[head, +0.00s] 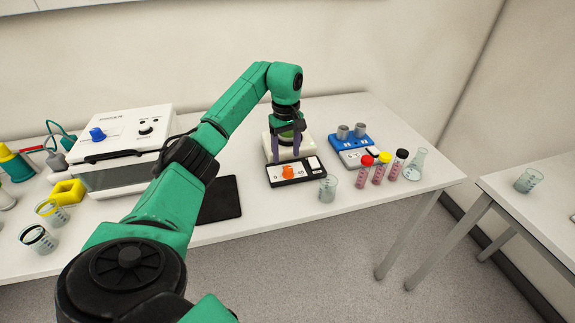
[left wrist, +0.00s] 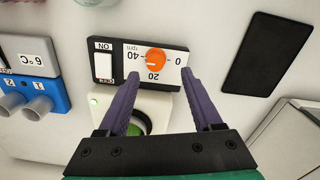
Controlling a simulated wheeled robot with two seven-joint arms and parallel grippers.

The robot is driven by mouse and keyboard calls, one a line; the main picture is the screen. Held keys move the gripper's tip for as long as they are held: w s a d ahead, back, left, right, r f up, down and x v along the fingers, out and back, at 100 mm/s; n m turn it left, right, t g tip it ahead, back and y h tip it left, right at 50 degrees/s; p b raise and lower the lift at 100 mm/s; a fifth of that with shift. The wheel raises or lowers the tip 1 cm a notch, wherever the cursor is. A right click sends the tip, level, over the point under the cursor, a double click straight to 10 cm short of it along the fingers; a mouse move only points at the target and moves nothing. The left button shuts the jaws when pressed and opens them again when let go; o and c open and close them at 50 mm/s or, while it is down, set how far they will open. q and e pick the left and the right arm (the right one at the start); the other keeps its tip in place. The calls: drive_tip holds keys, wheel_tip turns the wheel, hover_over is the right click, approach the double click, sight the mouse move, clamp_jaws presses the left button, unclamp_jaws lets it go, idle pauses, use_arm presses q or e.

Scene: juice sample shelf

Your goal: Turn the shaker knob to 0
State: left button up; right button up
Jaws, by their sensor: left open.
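The shaker (head: 294,172) stands on the table, with a white body and a dark-framed front panel. Its orange knob (head: 288,172) sits on that panel. In the left wrist view the knob (left wrist: 155,59) is on a white dial face marked 0, 20 and 40 rpm, with an ON switch (left wrist: 103,66) beside it. I cannot tell exactly which mark the knob points to. My left gripper (head: 287,151) is above the shaker, pointing down. Its purple fingers (left wrist: 157,82) are open and spread, with the knob between and just beyond the tips in the wrist view. My right gripper is not in view.
A blue block device (head: 350,140) stands right of the shaker. Several capped tubes (head: 380,168) and a flask (head: 416,164) stand further right. A beaker (head: 328,188) is close to the shaker's front right corner. A black mat (head: 221,199) lies left of it.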

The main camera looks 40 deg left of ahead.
sight(288, 168)
use_arm(q)
drive_tip(key=f, duration=0.3)
drive_tip(key=w+f+p, duration=0.1)
drive_tip(key=f, duration=0.1)
drive_tip(key=shift+w+f, duration=0.15)
drive_tip(key=shift+f, duration=0.45)
drive_tip(key=shift+s, duration=0.3)
drive_tip(key=shift+c, duration=0.6)
drive_tip(key=shift+w, duration=0.1)
clamp_jaws()
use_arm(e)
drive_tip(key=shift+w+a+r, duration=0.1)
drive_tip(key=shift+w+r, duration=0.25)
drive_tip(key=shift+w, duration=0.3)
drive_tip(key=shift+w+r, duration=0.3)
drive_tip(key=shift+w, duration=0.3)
